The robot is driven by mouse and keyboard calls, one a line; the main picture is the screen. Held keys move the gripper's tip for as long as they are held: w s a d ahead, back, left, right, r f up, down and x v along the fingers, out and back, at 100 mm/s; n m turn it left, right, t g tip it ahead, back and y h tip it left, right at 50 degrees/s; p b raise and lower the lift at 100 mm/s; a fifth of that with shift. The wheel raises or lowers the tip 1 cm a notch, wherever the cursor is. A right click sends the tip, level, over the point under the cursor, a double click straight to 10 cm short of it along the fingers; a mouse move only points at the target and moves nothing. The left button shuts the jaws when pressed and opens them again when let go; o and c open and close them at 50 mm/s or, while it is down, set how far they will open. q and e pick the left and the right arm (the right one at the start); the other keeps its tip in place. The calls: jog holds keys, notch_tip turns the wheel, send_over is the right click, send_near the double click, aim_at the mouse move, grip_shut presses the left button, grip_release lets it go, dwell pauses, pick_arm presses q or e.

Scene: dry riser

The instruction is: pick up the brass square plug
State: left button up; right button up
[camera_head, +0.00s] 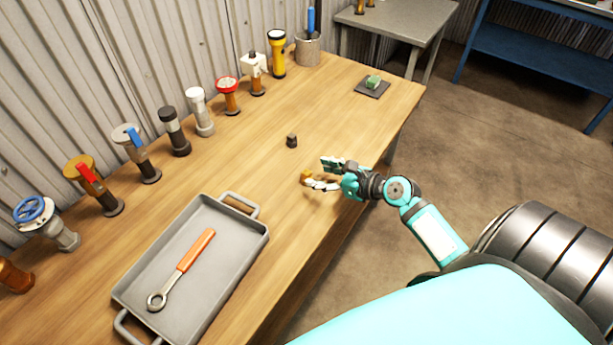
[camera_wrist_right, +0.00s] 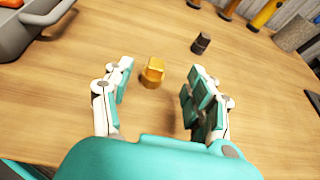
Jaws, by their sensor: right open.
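The brass square plug (camera_head: 306,175) is a small golden piece on the wooden table, partly hidden by my right gripper in the head view. In the right wrist view the brass square plug (camera_wrist_right: 153,72) stands just beyond the fingertips, between their lines and nearer the left finger. My right gripper (camera_head: 320,174) is open and empty, low over the table's front edge side. Its two fingers also show apart in the right wrist view (camera_wrist_right: 158,83). My left gripper is not in view.
A small dark plug (camera_head: 292,141) stands behind the brass one. A grey tray (camera_head: 256,237) with an orange-handled wrench (camera_head: 183,265) lies at left. Several valves line the back wall. A dark pad (camera_head: 372,90) with a green item lies at the far right. Table around the plug is clear.

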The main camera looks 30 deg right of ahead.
aim_at(307, 173)
jog(key=x, duration=0.5)
jog(key=shift+a, duration=0.2)
jog(key=shift+s, duration=0.1)
jog(key=shift+c, duration=0.4)
grip_shut()
